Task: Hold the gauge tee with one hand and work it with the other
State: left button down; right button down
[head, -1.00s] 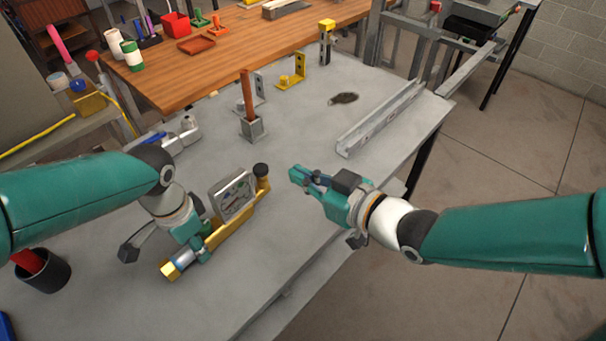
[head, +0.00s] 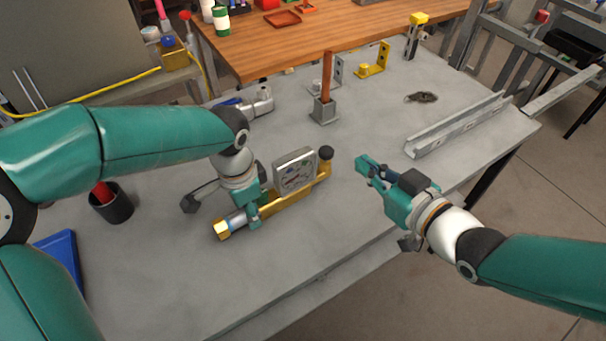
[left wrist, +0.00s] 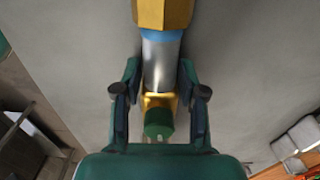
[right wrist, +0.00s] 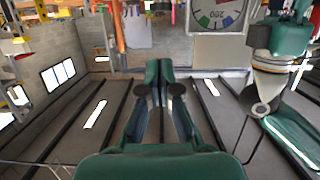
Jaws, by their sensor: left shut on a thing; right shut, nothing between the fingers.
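The gauge tee (head: 297,193) has a brass body, a square gauge with a light dial, a black knob at its far end and a brass hex at its near end. My left gripper (head: 255,215) is shut on its near part. In the left wrist view, the tee's silver section (left wrist: 160,60) lies between the fingers, with a green cap behind it. I cannot tell whether the tee touches the table. My right gripper (head: 363,162) is shut and empty, to the right of the black knob and apart from it. The gauge face (right wrist: 216,16) shows at the top of the right wrist view.
On the grey table (head: 300,275) stand a block with a brown upright rod (head: 326,90), a yellow bracket (head: 372,62) and a long metal channel (head: 455,128). A black cup (head: 112,204) and a blue tray (head: 62,258) are at the left. The table's front middle is clear.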

dwell(0.8)
notch_tip(320, 180, up, 2)
jog(key=shift+s+r, duration=0.1)
jog(key=shift+a, duration=0.15)
send_over(326, 152)
jog(key=s+d, duration=0.1)
jog(key=s, duration=0.1)
notch_tip(326, 152, down, 2)
jog(key=f, duration=0.1)
jog(key=shift+w+d+f, duration=0.1)
jog(key=shift+w+f, duration=0.1)
jog(key=shift+f, duration=0.7)
jog(key=shift+w+d+f, duration=0.1)
jog(key=shift+w+f, duration=0.1)
jog(key=shift+f, duration=0.65)
